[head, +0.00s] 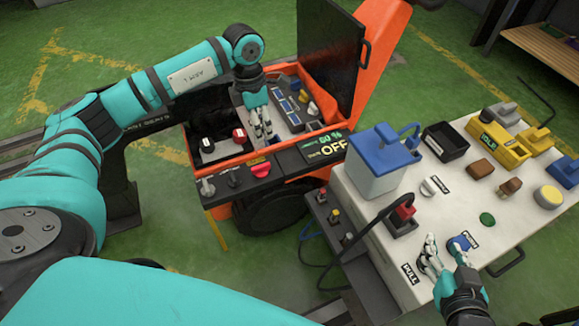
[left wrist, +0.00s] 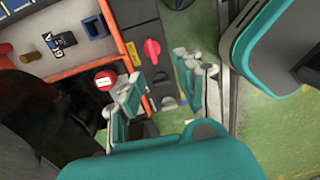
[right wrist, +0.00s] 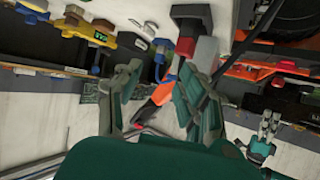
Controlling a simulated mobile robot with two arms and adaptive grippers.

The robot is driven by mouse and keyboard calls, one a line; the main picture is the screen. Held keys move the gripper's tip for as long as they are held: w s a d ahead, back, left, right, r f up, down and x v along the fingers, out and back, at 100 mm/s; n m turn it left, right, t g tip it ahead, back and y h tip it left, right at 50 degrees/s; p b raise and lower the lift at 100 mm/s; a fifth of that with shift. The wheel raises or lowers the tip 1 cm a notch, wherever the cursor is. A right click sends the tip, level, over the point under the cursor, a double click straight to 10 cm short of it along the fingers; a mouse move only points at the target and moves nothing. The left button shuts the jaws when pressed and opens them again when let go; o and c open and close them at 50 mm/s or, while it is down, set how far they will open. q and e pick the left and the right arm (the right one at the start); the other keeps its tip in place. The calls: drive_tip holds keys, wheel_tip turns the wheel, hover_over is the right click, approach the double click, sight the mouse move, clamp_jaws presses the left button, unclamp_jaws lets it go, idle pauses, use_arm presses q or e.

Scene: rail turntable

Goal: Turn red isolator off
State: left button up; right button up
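The red isolator (head: 261,168) is a red rotary knob on the dark front panel of the orange cart. It also shows in the left wrist view (left wrist: 152,49), just beyond my left fingertips. My left gripper (head: 263,136) hangs over the cart's open bay, behind the panel, near the knob. Its fingers (left wrist: 165,82) are apart with nothing held, and no contact with the knob shows. My right gripper (head: 441,250) is over the white table's front part, beside a blue knob (head: 460,243). Its fingers (right wrist: 153,82) are apart and empty.
A red-topped cylinder (head: 239,136) stands in the bay left of my left gripper. The cart's black lid (head: 333,50) stands open behind. The white table (head: 455,200) holds a blue-lidded box (head: 375,165) and several small parts.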

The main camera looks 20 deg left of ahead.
use_arm(q)
drive_tip(key=a, duration=0.1)
drive_tip(key=b, duration=0.3)
hover_over(261, 166)
drive_tip(key=shift+y, duration=0.4)
wheel_tip(261, 166, down, 9)
drive_tip(key=shift+a+r, duration=0.1)
wheel_tip(261, 166, down, 7)
drive_tip(key=shift+f+b, duration=0.15)
drive_tip(key=shift+b, duration=0.65)
drive_tip(key=shift+f, duration=0.35)
use_arm(e)
wheel_tip(261, 166, up, 20)
drive_tip(key=s+a+t+y, duration=0.1)
drive_tip(key=t+y, duration=0.3)
drive_tip(key=t, duration=0.9)
drive_tip(key=shift+a+n, duration=0.3)
drive_tip(key=shift+a, duration=0.25)
drive_tip(key=shift+s, duration=0.1)
use_arm(q)
clamp_jaws()
